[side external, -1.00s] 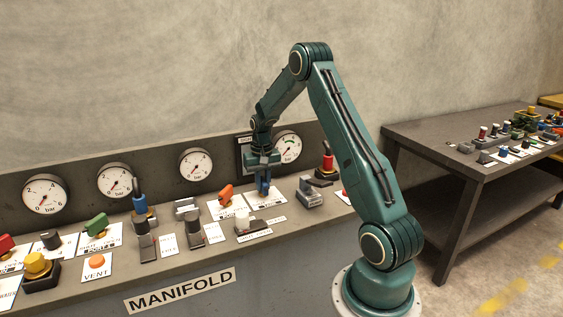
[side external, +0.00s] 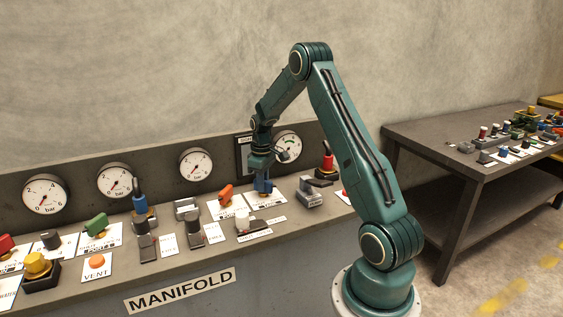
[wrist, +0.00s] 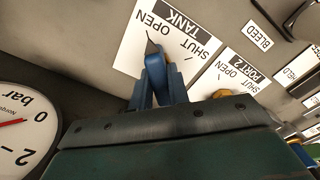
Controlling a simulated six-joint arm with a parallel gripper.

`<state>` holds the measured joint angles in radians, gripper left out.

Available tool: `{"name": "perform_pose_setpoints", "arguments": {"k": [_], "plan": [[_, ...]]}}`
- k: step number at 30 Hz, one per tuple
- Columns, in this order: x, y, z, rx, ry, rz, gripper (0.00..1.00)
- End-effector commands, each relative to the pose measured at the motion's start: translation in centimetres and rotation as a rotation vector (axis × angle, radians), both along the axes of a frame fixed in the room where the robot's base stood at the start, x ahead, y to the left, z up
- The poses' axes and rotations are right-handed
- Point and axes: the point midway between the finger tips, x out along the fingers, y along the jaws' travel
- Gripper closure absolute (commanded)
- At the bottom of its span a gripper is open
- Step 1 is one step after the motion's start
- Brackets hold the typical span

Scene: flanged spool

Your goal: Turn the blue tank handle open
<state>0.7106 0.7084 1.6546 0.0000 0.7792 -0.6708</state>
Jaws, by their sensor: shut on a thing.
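The blue tank handle (wrist: 155,66) stands on a white plate (wrist: 128,52) printed TANK, OPEN and SHUT, upside down in the wrist view. My gripper (wrist: 158,88) points down at it, with a blue finger on each side, and is shut on it. In the wrist view the handle's far end lies close to the mark by the word OPEN, and the SHUT mark is off to its right. In the side view my gripper (side external: 263,187) is low over the panel and its fingers mostly hide the handle.
An orange handle (side external: 226,195) on its own plate is close on the left. A grey switch block (side external: 310,193) and a red-topped control (side external: 327,163) stand on the right. Gauges (side external: 288,146) line the back panel behind my gripper. A side table (side external: 430,137) stands farther right.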

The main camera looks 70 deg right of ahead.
Motion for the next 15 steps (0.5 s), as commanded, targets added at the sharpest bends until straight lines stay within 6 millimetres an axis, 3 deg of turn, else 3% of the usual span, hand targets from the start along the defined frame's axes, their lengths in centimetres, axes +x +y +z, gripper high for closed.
{"name": "perform_pose_setpoints", "arguments": {"k": [15], "plan": [[0.07, -0.03, 0.14, -0.002, -0.003, 0.058, 1.00]]}}
